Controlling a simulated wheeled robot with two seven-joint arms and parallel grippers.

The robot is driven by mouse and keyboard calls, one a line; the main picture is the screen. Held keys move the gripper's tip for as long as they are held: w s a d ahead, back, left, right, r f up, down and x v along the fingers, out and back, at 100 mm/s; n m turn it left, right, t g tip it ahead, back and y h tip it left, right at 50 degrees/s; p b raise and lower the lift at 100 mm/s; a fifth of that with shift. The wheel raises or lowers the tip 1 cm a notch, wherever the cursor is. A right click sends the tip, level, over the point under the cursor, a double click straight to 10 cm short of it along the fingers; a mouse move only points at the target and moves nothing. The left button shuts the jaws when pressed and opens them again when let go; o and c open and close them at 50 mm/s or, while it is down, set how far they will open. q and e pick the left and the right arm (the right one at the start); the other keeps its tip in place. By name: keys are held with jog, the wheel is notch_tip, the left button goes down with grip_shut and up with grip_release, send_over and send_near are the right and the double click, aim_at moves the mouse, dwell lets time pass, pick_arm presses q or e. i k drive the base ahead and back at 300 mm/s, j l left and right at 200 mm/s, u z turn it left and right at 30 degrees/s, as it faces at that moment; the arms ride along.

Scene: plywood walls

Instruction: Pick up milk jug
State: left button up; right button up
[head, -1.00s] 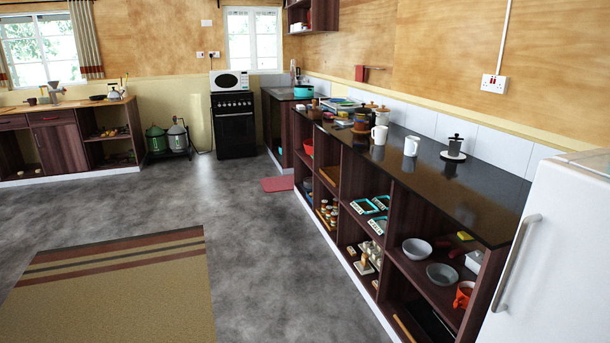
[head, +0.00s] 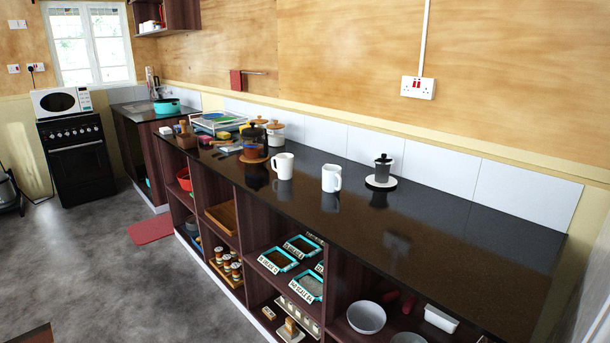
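Two white vessels stand upright on the dark countertop (head: 440,235). The left one (head: 284,166) is taller, also with a handle. I cannot tell for certain which is the milk jug. Neither of my grippers is in view.
A dark moka pot (head: 382,170) stands on a white round base to the right. A glass pot (head: 254,142), lidded jars (head: 275,132) and a dish rack (head: 218,122) stand farther left. The counter's right part is clear. Open shelves hold bowls (head: 366,317) and trays (head: 278,260).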

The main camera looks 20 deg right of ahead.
aim_at(330, 173)
jog(key=i+j+z, duration=0.1)
jog(key=i+z, duration=0.25)
jog(key=i, duration=0.15)
jog(key=i+j+z, duration=0.2)
jog(key=i+z, duration=0.15)
jog(key=i, duration=0.1)
